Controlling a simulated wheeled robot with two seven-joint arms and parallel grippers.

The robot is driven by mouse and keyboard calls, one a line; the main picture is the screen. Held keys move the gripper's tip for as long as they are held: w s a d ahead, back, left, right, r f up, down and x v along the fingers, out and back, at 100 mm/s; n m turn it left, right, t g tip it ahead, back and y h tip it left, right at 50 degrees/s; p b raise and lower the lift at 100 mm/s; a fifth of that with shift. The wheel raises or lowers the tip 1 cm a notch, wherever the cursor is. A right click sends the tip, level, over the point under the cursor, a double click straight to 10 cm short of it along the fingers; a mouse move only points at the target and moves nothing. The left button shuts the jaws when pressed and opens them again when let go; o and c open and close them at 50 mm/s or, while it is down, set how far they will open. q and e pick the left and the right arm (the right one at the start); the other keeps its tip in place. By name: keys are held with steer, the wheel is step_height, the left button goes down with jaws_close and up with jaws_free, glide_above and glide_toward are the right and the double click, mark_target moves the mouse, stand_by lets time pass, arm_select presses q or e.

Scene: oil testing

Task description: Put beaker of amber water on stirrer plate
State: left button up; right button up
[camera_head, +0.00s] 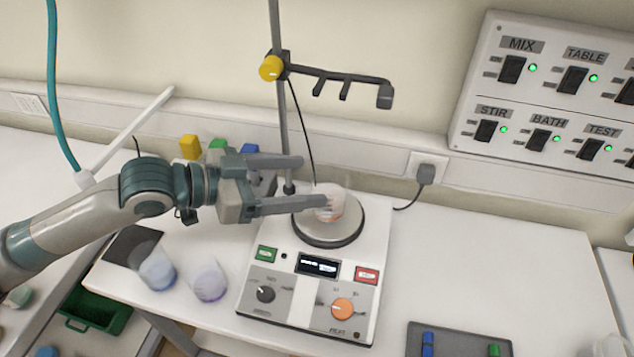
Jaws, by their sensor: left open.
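The beaker (333,212) is clear with a faint orange-pink tint and stands upright on the round top of the stirrer plate (328,236). My left gripper (312,181) reaches in from the left with its two fingers spread apart. The nearer finger crosses in front of the beaker and hides part of it. The farther finger is behind and above, left of the beaker's rim. I cannot tell whether either finger touches the glass. My right gripper is not in view.
Two beakers with bluish and violet tints (158,274) (209,284) stand left of the stirrer. A stand with a hooked arm (340,76) rises behind it. A dark tray (458,341) lies front right. The table right of the stirrer is clear.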

arm_select(q)
steer(key=shift+b+v, duration=0.6)
steer(key=shift+v, duration=2.15)
stand_by(0.3)
